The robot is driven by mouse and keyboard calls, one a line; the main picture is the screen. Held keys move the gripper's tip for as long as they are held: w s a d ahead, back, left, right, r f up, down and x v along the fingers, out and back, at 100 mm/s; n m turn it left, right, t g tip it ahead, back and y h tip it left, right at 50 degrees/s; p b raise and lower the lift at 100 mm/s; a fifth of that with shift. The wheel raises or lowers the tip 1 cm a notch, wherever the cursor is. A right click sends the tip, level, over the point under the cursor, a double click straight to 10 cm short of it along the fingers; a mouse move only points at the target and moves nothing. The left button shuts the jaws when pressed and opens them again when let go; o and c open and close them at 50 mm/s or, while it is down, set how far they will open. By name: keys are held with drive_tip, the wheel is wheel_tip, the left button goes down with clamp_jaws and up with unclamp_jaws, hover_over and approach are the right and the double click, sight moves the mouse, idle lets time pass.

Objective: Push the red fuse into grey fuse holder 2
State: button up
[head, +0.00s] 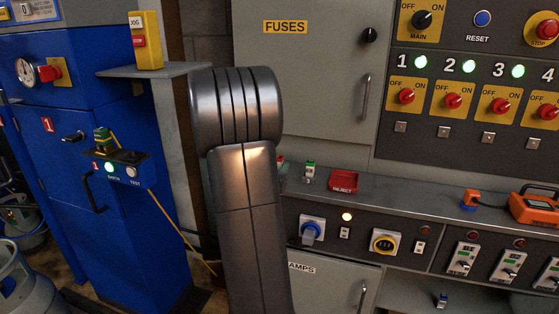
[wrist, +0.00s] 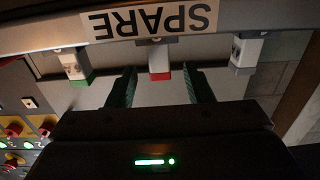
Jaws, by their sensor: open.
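In the wrist view the red fuse (wrist: 159,64), a white body with a red end, is under an upside-down SPARE label. My gripper (wrist: 162,88) is open, with one finger on each side of the red fuse's end. I cannot tell whether either finger touches it. In the head view my arm hides the gripper and the red fuse. A small grey square (head: 443,131) is below the red switch of column 2 on the panel; I cannot tell for sure whether it is grey fuse holder 2.
In the wrist view a green-ended fuse (wrist: 75,68) is left of the red one and another white holder or fuse (wrist: 243,52) is to the right. A red REJECT tray (head: 344,181) and an orange device (head: 535,205) are on the ledge. The FUSES door (head: 325,80) is shut.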

sight(281, 158)
drive_tip(key=v, duration=0.8)
drive_tip(key=shift+p, duration=0.3)
drive_tip(key=b+x, duration=0.1)
drive_tip(key=x, duration=1.3)
drive_tip(key=shift+s+r, duration=0.1)
drive_tip(key=shift+r, duration=0.2)
drive_tip(key=shift+f, duration=0.15)
